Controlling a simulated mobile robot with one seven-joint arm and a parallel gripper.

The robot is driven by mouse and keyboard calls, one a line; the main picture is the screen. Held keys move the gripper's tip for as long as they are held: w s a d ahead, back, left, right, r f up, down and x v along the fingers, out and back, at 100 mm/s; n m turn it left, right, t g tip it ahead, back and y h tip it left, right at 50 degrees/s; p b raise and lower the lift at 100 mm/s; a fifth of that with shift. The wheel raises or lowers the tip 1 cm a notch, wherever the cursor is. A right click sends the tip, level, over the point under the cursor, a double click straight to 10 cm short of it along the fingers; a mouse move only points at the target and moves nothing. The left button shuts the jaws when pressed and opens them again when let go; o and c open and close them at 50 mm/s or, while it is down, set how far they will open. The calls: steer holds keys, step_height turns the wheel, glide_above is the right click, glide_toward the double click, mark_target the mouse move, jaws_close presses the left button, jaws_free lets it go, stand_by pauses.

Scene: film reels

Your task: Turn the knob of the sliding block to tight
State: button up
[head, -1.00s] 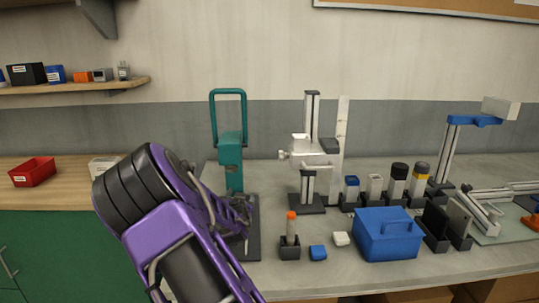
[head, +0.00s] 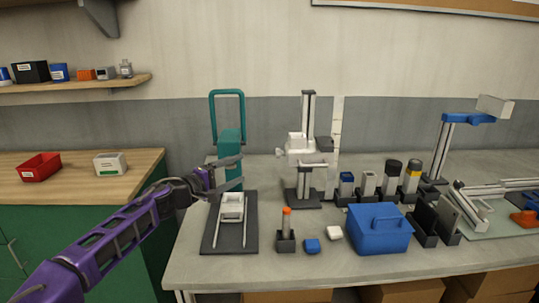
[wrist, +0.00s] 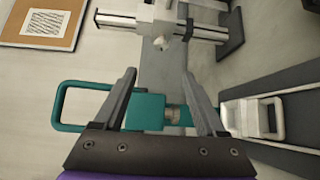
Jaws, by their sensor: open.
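The sliding block (head: 297,146) is white and sits on an upright silver column (head: 309,110) right of centre in the head view. Its small pale knob (head: 279,152) sticks out on the block's left side. The wrist view is turned sideways and shows the knob (wrist: 162,43) above the fingertips, with the block partly cut off at the top edge. My gripper (head: 241,170) is open, left of the knob and apart from it, with its fingers pointing right. In the wrist view nothing is gripped between the fingertips (wrist: 159,71). No tight marking is readable.
A teal press (head: 229,148) with a loop handle stands close by my gripper; its teal body (wrist: 146,111) shows between the fingers in the wrist view.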

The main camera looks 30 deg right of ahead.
mark_target(278, 153)
steer(key=x, duration=1.6)
steer(key=shift+d+f, duration=0.2)
steer(key=shift+d, duration=0.05)
steer(key=shift+w, duration=0.15)
steer(key=shift+c, duration=0.2)
jaws_close()
steer(key=shift+f, duration=0.1)
